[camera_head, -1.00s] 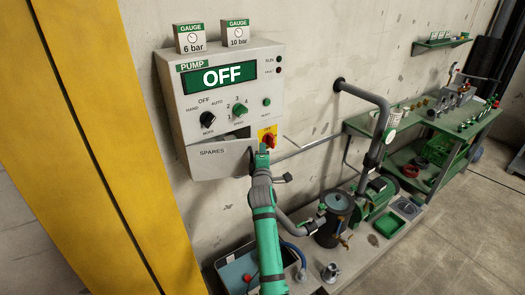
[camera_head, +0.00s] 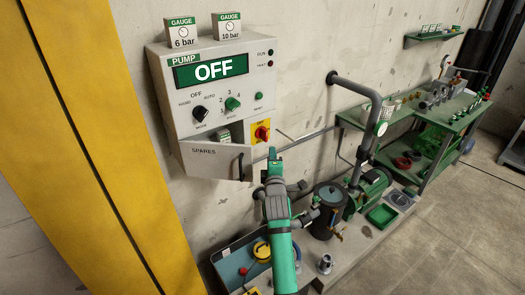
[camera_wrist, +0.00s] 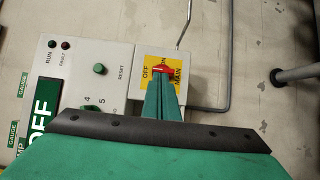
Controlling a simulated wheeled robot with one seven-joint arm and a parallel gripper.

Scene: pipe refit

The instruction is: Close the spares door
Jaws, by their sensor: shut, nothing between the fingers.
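The spares door (camera_head: 210,164) is a light grey panel at the bottom of the pump control box (camera_head: 180,120). It stands ajar, swung out from the box, with a dark handle (camera_head: 241,166) near its right edge. Above it an opening shows a small green-and-white item inside. My gripper (camera_head: 271,153) is shut and empty, to the right of the door and apart from it in the head view. In the wrist view its closed fingers (camera_wrist: 163,98) overlap the lower part of the red main switch; I cannot tell whether they touch it. The door is not seen in the wrist view.
The red switch on its yellow plate (camera_head: 262,132) sits right of the box. Two gauge boxes (camera_head: 182,32) stand on top. A grey pipe (camera_head: 352,88) and a pump (camera_head: 330,205) are to the right. A yellow column (camera_head: 95,130) is at left.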

